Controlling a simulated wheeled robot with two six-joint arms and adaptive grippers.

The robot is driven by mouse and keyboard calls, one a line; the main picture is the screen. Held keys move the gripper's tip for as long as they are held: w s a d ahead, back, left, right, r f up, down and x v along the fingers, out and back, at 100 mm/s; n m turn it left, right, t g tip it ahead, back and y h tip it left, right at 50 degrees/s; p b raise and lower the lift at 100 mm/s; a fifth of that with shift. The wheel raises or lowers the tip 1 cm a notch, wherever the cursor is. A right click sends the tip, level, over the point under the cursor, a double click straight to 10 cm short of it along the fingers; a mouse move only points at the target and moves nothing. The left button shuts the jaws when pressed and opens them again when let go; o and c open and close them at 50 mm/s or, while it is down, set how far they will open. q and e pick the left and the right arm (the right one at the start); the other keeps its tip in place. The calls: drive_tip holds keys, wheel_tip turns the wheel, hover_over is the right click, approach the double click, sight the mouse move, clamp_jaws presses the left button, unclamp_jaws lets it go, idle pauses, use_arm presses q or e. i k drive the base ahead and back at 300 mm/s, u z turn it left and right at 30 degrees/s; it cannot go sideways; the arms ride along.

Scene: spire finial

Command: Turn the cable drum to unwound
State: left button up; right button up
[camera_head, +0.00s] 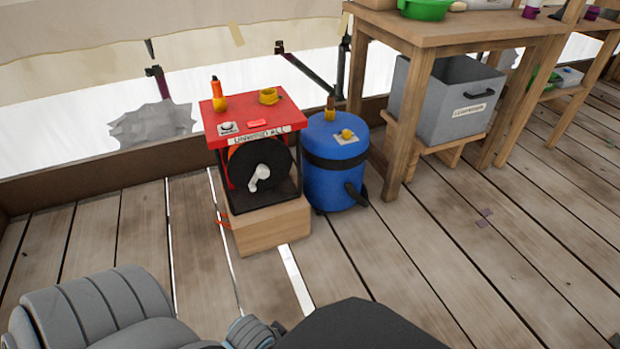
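The cable drum (274,153) is a black disc with a white crank handle (259,176) on its front, set in a dark frame under a red top (253,113). An orange cable edge shows at the drum's left. The unit stands on a wooden block (270,227) on the plank floor. The white crank points down and to the left. My arm parts fill the bottom edge of the view, apart from the drum. Neither of my grippers' fingertips can be seen.
A blue canister (335,165) stands close to the drum's right. Further right are a wooden workbench (451,29) with a green bowl (425,8) and a grey bin (445,98) below it. The floor (450,250) in front and to the right is clear.

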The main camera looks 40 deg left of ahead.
sight(258, 165)
drive_tip(key=z, duration=0.4)
drive_tip(key=i, duration=0.55)
drive_tip(key=u, duration=0.5)
drive_tip(key=i, duration=1.2)
drive_tip(key=u, duration=1.6)
drive_tip(key=i, duration=0.9)
drive_tip(key=u, duration=1.05)
